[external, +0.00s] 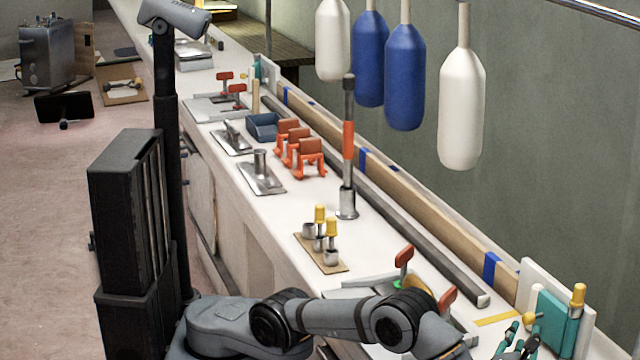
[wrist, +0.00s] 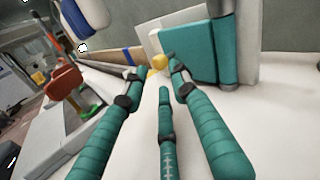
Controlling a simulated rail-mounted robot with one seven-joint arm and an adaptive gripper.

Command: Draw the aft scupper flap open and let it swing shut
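A teal scupper flap (external: 556,322) stands against a white upright plate (external: 540,283) at the near right end of the bench. A small yellow knob (external: 530,317) sticks out from its left side. In the wrist view the flap (wrist: 188,52) looks flush against its plate, and the knob (wrist: 158,62) lies just beyond the fingertips. My gripper (external: 518,335) has teal fingers with black joints. In the wrist view my gripper (wrist: 153,74) is open and empty, its fingers spread on both sides of the knob's line. I cannot tell whether any fingertip touches the knob.
Red-handled clamps (external: 404,257) stand left of my gripper. A grey bar (external: 430,245) and a wooden strip (external: 440,222) run along the wall. A similar small teal flap (external: 257,72) is at the far end. White and blue fenders (external: 405,80) hang above.

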